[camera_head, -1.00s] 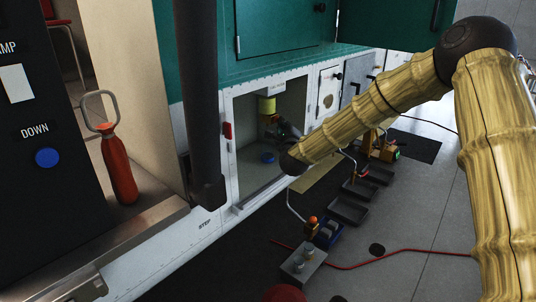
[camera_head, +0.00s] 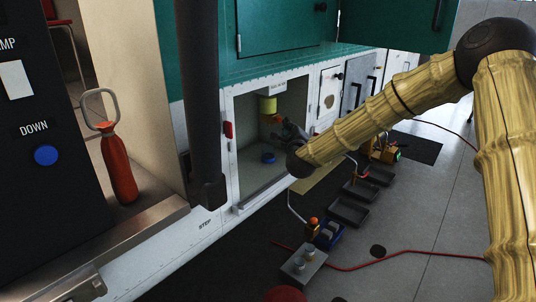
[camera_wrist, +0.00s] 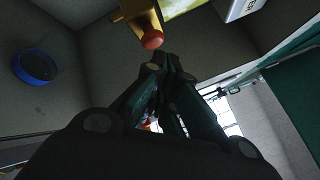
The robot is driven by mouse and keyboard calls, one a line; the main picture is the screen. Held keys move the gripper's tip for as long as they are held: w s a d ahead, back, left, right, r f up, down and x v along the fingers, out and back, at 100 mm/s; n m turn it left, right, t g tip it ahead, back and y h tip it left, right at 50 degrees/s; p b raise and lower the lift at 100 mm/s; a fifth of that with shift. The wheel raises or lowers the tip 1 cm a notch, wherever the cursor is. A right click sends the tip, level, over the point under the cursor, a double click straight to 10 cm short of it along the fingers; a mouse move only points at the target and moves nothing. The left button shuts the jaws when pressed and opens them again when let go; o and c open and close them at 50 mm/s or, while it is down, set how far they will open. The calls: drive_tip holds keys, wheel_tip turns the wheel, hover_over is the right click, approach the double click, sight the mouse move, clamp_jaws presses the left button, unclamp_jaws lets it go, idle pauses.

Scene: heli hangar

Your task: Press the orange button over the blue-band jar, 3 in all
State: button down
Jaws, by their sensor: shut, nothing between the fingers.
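The orange button (camera_wrist: 152,40) is a rounded knob on the end of a yellow housing (camera_wrist: 133,10) in the wrist view. My gripper (camera_wrist: 166,62) is shut and empty, its fingertips just short of the button in the picture; I cannot tell whether they touch. The jar with the blue band (camera_wrist: 36,66) is at the left of the wrist view. My gripper (camera_head: 286,132) reaches into this compartment from the right and is small and dark there.
The compartment's side frame (camera_head: 232,160) and a dark vertical post (camera_head: 200,100) stand left of my gripper. Grey trays (camera_head: 348,211), a grey box with knobs (camera_head: 303,264) and a red hose (camera_head: 400,253) lie on the floor. A red bottle (camera_head: 119,168) stands on the left ledge.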

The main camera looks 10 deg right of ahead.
drive_tip(key=s+d, duration=0.2)
drive_tip(key=s, duration=0.1)
drive_tip(key=shift+s+d, duration=0.25)
drive_tip(key=shift+d, duration=0.1)
idle(0.6)
